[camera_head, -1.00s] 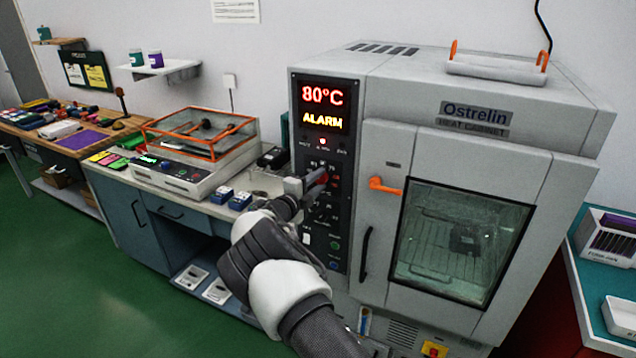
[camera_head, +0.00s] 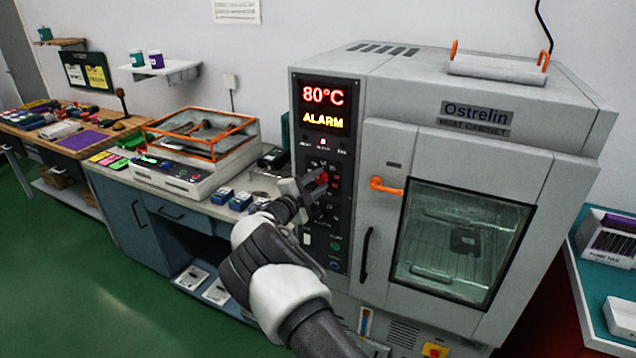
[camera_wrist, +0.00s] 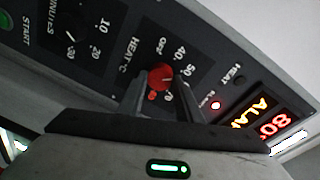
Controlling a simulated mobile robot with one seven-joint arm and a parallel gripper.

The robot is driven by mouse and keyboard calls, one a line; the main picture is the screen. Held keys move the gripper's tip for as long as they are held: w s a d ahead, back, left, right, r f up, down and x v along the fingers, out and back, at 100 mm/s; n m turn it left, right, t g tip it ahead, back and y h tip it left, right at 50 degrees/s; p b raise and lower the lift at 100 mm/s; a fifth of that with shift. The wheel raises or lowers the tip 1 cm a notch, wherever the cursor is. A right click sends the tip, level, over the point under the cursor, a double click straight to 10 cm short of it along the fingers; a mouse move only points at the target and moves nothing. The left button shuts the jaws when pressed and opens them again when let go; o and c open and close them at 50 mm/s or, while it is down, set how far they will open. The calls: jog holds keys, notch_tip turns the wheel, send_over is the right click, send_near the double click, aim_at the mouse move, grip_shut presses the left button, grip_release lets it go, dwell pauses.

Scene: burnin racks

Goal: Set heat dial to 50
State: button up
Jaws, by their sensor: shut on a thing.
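The heat dial is a red knob (camera_wrist: 161,75) on the dark control panel of the heat cabinet; it also shows in the head view (camera_head: 322,178). The wrist view has OFF, 40 and 50 printed around it. A pale mark on its face points roughly rightward, near the 50 side; its exact setting is hard to read. My gripper (camera_wrist: 160,92) is shut on the dial, with one finger on each side; in the head view it reaches the panel from the lower left (camera_head: 308,186). The display (camera_head: 323,106) reads 80°C and ALARM.
A second dial (camera_wrist: 75,32), marked in minutes, sits beside the heat dial. A balance with an orange-framed cover (camera_head: 200,135) and small blue boxes (camera_head: 240,200) stand on the bench at left.

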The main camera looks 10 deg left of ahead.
jog(key=o, duration=1)
jog(key=shift+o, duration=0.2)
jog(key=b+v, duration=0.1)
jog(key=v, duration=1.6)
jog(key=shift+s, duration=0.25)
